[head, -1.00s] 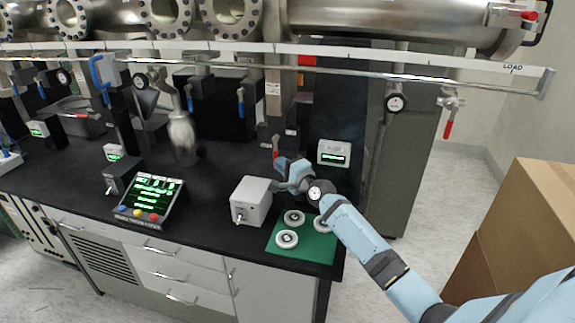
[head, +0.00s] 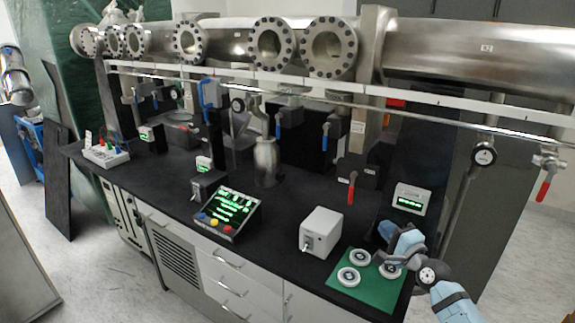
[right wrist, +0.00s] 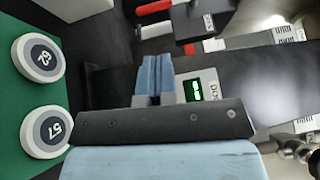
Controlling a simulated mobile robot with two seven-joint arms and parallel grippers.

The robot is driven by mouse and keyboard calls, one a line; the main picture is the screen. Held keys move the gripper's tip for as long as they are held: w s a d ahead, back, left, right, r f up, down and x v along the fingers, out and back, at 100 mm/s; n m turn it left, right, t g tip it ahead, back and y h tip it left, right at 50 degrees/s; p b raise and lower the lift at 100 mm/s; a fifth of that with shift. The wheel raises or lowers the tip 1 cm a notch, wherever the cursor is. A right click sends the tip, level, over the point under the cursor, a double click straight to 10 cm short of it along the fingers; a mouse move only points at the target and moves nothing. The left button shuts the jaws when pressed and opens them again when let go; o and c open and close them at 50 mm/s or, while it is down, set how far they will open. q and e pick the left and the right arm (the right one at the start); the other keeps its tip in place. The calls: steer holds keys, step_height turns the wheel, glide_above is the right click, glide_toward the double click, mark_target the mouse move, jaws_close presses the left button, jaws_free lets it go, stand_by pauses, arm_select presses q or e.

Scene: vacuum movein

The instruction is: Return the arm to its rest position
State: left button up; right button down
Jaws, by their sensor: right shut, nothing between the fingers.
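My right gripper (head: 384,231) is over the black bench top, behind the green mat (head: 388,292) and in front of the small display box (head: 410,199). Its arm comes in from the lower right. In the right wrist view the blue fingers (right wrist: 154,75) are together with nothing between them. The arm is still stretched out over the bench's right end. My left gripper is in neither view.
White discs (head: 348,277) lie on the mat close to my right wrist. A grey box (head: 320,231) stands left of the mat. A red-handled valve (head: 351,188) hangs behind. A rail (head: 440,120) crosses above the bench. Floor is open at the lower left.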

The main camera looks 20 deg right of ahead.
steer(key=s+a+f+n+g+p, duration=0.3)
steer(key=s+a+f+n+p, duration=0.2)
steer(key=s+a+n, duration=0.5)
steer(key=s+a+f+n+g+y+p, duration=0.1)
steer(key=s+a+f+n+g+p, duration=0.3)
steer(key=s+a, duration=0.9)
steer(key=s+f+n+p, duration=0.2)
steer(key=s+f+n, duration=0.2)
steer(key=s+n, duration=0.2)
steer(key=shift+s+a+f+g, duration=0.15)
steer(key=shift+s+f+g, duration=0.1)
steer(key=shift+f+g, duration=0.05)
